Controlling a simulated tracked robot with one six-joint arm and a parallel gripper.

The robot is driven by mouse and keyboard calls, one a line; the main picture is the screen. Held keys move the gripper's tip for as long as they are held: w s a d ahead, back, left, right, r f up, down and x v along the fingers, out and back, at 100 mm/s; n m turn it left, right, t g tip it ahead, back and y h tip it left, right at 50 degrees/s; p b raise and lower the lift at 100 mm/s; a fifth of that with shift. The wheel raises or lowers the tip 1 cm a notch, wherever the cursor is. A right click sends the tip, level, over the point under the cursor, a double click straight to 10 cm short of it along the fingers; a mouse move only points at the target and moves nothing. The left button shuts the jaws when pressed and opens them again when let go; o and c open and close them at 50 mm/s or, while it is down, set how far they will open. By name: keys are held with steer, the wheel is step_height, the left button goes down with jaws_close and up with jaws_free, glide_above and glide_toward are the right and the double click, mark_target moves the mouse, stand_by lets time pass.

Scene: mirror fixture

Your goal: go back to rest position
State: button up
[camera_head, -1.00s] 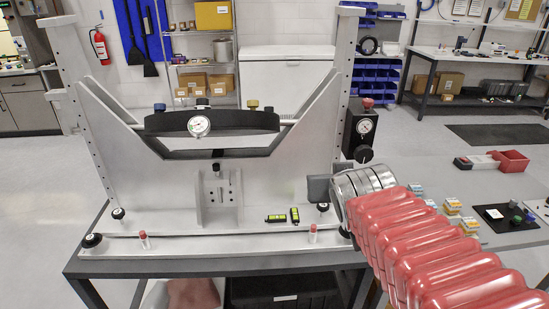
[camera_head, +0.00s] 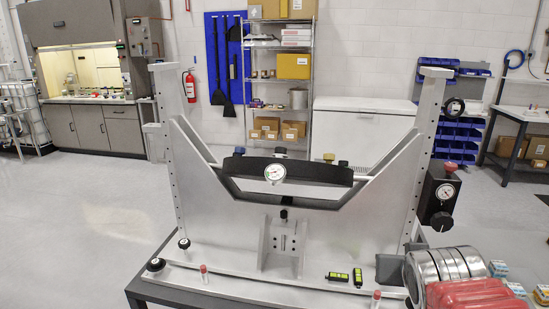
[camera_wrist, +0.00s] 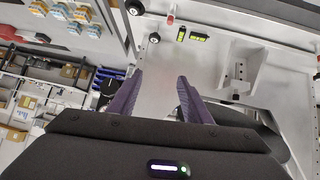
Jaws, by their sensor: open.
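My gripper (camera_wrist: 155,98) shows in the wrist view with its two purple fingers apart and nothing between them. In the head view, part of my red and silver arm (camera_head: 462,285) shows at the lower right; a dark grey block beside its silver part may be my gripper, but I cannot be sure. The grey mirror fixture (camera_head: 225,215) stands upright on a table, with a dark curved bar and a dial gauge (camera_head: 275,174) across its top. The fixture's base and bracket (camera_wrist: 243,70) show beyond my fingers in the wrist view.
Two yellow-black level vials (camera_head: 338,277) and red-topped pins (camera_head: 204,270) sit on the fixture base. A black gauge box (camera_head: 437,195) is mounted on its right post. Small boxes (camera_head: 499,268) lie on the table at right. Open floor (camera_head: 90,225) lies to the left.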

steer(key=s+a+f+n+g+y, duration=0.3)
steer(key=s+a+f, duration=0.2)
steer(key=s+a, duration=0.6)
steer(key=shift+s+a+f+g+y, duration=0.15)
steer(key=shift+s+a+g+y, duration=0.2)
steer(key=shift+a, duration=0.8)
steer(key=shift+w, duration=0.1)
